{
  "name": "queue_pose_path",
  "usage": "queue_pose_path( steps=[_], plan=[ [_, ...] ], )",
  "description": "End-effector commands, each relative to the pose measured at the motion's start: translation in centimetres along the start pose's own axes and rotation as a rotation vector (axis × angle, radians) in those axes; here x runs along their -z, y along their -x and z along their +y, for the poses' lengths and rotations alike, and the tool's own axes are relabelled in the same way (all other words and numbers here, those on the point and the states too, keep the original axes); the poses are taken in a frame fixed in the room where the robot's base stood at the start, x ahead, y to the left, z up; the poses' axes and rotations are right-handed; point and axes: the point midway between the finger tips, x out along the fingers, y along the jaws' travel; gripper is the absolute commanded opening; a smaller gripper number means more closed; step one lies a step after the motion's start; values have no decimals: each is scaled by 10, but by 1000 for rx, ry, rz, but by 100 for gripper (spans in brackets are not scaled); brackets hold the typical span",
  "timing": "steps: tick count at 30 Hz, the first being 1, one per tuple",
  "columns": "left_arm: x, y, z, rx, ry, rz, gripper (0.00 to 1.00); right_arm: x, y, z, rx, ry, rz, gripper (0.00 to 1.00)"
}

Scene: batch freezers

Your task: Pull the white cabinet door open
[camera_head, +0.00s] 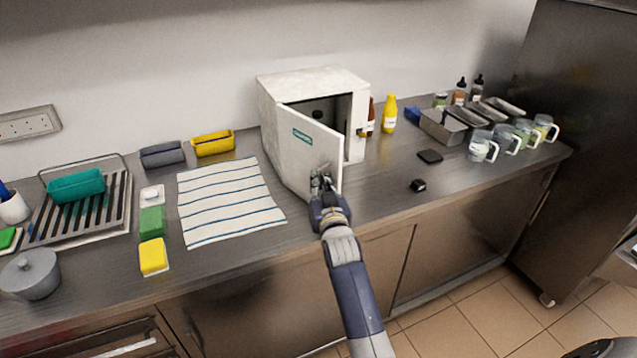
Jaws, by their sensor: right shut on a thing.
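The white cabinet (310,83) stands on the steel counter against the wall. Its white door (306,153) is partly open, swung out toward me, hinged on the left side, and a dark interior (338,113) shows behind it. My right gripper (321,182) is shut at the lower right part of the door, near its free edge. The gripper covers the spot it holds, so the handle is hidden. My left gripper is not in view.
A striped towel (228,200) lies left of the cabinet. A yellow bottle (389,114) and a dark bottle (371,116) stand to its right. A small black object (418,185) and a flat dark one (430,156) lie on the counter right of the door. Glass mugs (483,146) stand farther right.

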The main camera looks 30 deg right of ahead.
Motion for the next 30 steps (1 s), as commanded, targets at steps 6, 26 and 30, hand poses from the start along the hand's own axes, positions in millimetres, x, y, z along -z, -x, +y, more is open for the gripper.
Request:
queue_pose_path(
  steps=[6, 26, 30],
  plan=[
    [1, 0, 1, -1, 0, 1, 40, -6, 1, 2, -3, 7, -11, 29],
    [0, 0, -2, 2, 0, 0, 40, -4, 41, 1, -1, 2, -6, 29],
    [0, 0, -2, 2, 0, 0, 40, -4, 60, 2, -2, 2, -7, 29]
  ],
)
